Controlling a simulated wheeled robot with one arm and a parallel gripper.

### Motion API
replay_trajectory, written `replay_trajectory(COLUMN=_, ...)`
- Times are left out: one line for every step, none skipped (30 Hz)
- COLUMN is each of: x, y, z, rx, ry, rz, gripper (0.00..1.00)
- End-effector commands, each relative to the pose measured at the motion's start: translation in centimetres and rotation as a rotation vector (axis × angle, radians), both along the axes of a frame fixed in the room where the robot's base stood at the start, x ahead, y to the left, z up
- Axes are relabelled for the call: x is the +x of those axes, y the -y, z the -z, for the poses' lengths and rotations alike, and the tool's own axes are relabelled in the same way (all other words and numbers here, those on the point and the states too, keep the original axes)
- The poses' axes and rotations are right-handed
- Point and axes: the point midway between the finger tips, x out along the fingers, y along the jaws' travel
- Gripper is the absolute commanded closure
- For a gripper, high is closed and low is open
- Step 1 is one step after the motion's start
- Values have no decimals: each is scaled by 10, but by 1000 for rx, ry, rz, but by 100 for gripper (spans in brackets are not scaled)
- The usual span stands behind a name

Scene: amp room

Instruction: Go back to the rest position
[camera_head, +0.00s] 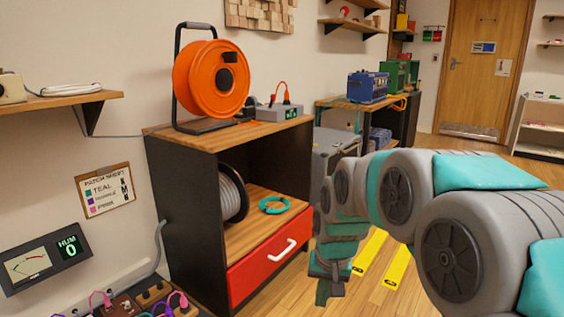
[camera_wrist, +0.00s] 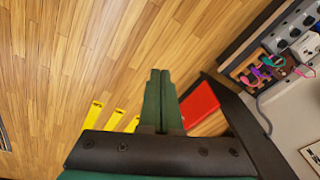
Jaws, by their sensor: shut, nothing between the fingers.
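My gripper (camera_head: 323,292) hangs at the end of my grey and teal arm, in front of the cabinet and to the right of its red drawer (camera_head: 271,262) in the head view. In the wrist view the two green fingers of my gripper (camera_wrist: 160,72) lie together, shut and empty, with wooden floor beyond them. The red drawer (camera_wrist: 199,103) shows just right of the fingers there. It has a white handle and looks closed in the head view. My arm hides part of the floor and the room behind it.
The black-sided cabinet (camera_head: 183,222) carries an orange cable reel (camera_head: 195,82) on top and a teal cable coil (camera_head: 284,205) on its shelf. Yellow floor strips (camera_head: 398,266) lie beyond my gripper. A patch panel (camera_wrist: 262,68) is at right in the wrist view.

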Motion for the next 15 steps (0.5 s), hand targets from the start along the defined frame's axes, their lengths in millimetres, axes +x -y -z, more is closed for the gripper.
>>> replay_trajectory(x=-22, y=7, z=-8, rx=-8, ry=-16, rz=-10, gripper=100)
replay_trajectory(x=-36, y=11, z=-10, rx=-13, ry=-30, rz=-18, gripper=100)
replay_trajectory(x=-54, y=16, z=-10, rx=-21, ry=-50, rz=-30, gripper=100)
replay_trajectory(x=-67, y=19, z=-12, rx=-26, ry=-61, rz=-38, gripper=100)
replay_trajectory(x=-80, y=23, z=-14, rx=-31, ry=-70, rz=-46, gripper=100)
replay_trajectory(x=-98, y=28, z=-15, rx=-37, ry=-89, rz=-55, gripper=100)
replay_trajectory(x=-112, y=31, z=-15, rx=-41, ry=-105, rz=-63, gripper=100)
replay_trajectory(x=-126, y=34, z=-16, rx=-46, ry=-117, rz=-70, gripper=100)
replay_trajectory(x=-143, y=38, z=-17, rx=-51, ry=-136, rz=-80, gripper=100)
replay_trajectory(x=-157, y=41, z=-17, rx=-54, ry=-150, rz=-86, gripper=100)
replay_trajectory(x=-171, y=44, z=-17, rx=-58, ry=-164, rz=-92, gripper=100)
replay_trajectory(x=-188, y=48, z=-16, rx=-62, ry=-181, rz=-100, gripper=100)
replay_trajectory(x=-200, y=50, z=-16, rx=-64, ry=-192, rz=-106, gripper=100)
replay_trajectory(x=-213, y=52, z=-16, rx=-66, ry=-204, rz=-113, gripper=100)
replay_trajectory(x=-229, y=55, z=-14, rx=-68, ry=-223, rz=-118, gripper=100)
